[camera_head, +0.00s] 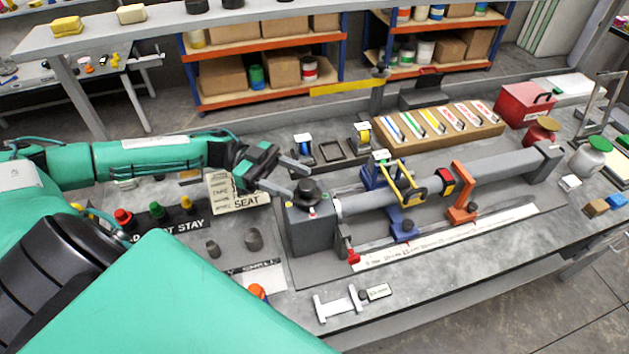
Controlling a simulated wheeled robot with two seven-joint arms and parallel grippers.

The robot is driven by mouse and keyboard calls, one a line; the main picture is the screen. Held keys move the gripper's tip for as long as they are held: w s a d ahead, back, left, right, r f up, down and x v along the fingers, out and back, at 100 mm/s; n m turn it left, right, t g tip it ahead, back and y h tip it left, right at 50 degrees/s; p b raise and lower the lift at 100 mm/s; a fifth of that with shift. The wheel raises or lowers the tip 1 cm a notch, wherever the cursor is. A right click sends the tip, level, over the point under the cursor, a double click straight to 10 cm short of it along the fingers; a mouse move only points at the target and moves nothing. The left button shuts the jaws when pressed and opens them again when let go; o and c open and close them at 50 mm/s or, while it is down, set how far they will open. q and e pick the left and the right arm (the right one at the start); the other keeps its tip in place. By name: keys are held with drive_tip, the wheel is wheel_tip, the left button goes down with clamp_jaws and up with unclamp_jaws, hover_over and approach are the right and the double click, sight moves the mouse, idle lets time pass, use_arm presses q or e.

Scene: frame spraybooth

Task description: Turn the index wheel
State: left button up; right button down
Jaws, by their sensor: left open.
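A black round knob (307,189), which looks like the index wheel, sits on top of the grey headstock block (310,232) at the left end of a bench jig. A grey tube (510,170) runs right from the block to an end support. My left gripper (293,177) comes in from the left. Its two grey fingers are open and point at the knob, one on the far side and one on the near side. The fingertips are close to the knob's left side; I cannot tell whether they touch it. My right gripper is not in view.
A blue clamp (403,222) with a yellow handle and an orange support (461,204) stand along the tube. A wooden tray (440,125) of coloured strips lies behind. A SEAT card (236,193) and coloured knobs are under my left arm. A caliper (340,305) lies in front.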

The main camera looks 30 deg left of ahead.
sight(315, 190)
use_arm(q)
drive_tip(key=d, duration=0.2)
drive_tip(key=d+p, duration=0.1)
drive_tip(key=d, duration=0.1)
drive_tip(key=shift+w+d+r, duration=0.15)
drive_tip(key=shift+d, duration=0.2)
drive_tip(key=shift+w+d+p, duration=0.1)
drive_tip(key=shift+d+p, duration=0.25)
drive_tip(key=shift+d, duration=0.3)
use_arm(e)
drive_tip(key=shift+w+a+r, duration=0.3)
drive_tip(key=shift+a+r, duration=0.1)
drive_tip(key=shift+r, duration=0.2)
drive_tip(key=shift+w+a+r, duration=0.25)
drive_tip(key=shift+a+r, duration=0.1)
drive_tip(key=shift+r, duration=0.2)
use_arm(q)
drive_tip(key=shift+c, duration=0.5)
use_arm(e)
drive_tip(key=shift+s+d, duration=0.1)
